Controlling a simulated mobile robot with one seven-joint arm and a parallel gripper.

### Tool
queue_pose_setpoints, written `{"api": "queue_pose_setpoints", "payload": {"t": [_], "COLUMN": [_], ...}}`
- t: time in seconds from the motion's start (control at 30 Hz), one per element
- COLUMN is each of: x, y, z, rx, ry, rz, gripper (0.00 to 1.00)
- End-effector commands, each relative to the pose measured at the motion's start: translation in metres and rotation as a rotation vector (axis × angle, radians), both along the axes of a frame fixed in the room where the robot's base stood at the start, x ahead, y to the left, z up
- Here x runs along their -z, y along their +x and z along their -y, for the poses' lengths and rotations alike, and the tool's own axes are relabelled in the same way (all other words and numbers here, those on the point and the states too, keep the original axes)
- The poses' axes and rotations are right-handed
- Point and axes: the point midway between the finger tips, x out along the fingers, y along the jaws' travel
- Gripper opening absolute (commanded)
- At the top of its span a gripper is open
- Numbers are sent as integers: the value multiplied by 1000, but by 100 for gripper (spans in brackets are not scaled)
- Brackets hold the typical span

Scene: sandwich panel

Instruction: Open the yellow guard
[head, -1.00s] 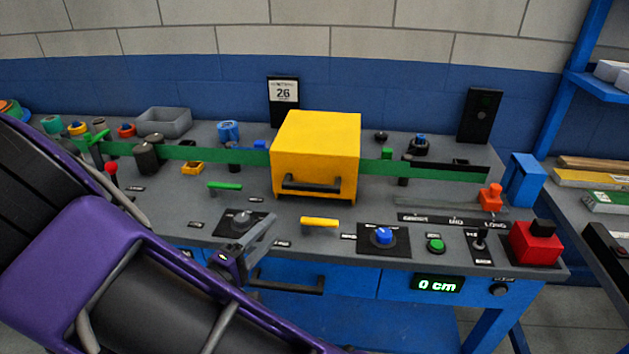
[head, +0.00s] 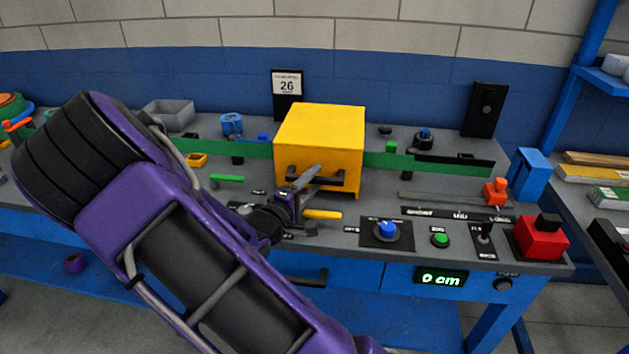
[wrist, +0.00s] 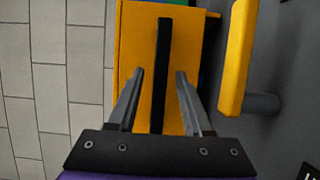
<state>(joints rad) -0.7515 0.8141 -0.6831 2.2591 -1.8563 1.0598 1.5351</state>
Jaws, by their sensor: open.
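The yellow guard (head: 322,130) is a box standing on the workbench over a green strip, with a black bar handle (head: 331,181) low on its front. It looks closed. My gripper (head: 307,184) is in front of the guard, close to the handle's left part. In the wrist view the guard (wrist: 184,55) fills the upper middle, and its handle (wrist: 162,60) runs upright between the two open fingers of my gripper (wrist: 160,78). The fingers are apart with clear space on both sides of the bar. I cannot tell whether they have reached it in depth.
A yellow lever (head: 323,214) sticks out just below the guard; it is large in the wrist view (wrist: 237,55), right of my fingers. A blue knob (head: 387,229), green button (head: 440,240) and red block (head: 540,238) sit on the right. A green lever (head: 227,178) is left.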

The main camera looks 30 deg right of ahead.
Motion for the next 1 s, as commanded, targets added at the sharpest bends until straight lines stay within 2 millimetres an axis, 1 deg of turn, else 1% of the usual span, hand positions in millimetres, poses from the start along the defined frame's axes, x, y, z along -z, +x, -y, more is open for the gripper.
{"api": "queue_pose_setpoints", "payload": {"t": [0.03, 0.13, 0.4, 0.47, 0.6, 0.67, 0.7, 1.0], "x": [0, 0, 0, 0, 0, 0, 0, 0], "y": [2, 4, 5, 5, 5, 5, 5, 5], "z": [4, 7, 8, 8, 8, 8, 8, 7], "rx": [2, 1, 0, 0, 0, 0, 0, 0], "ry": [-1, -1, 0, 0, 0, 0, 0, 0], "rz": [1, 1, 0, 0, 0, 0, 0, 0], "gripper": [50, 50, 50, 39, 14, 3, 0, 0]}}
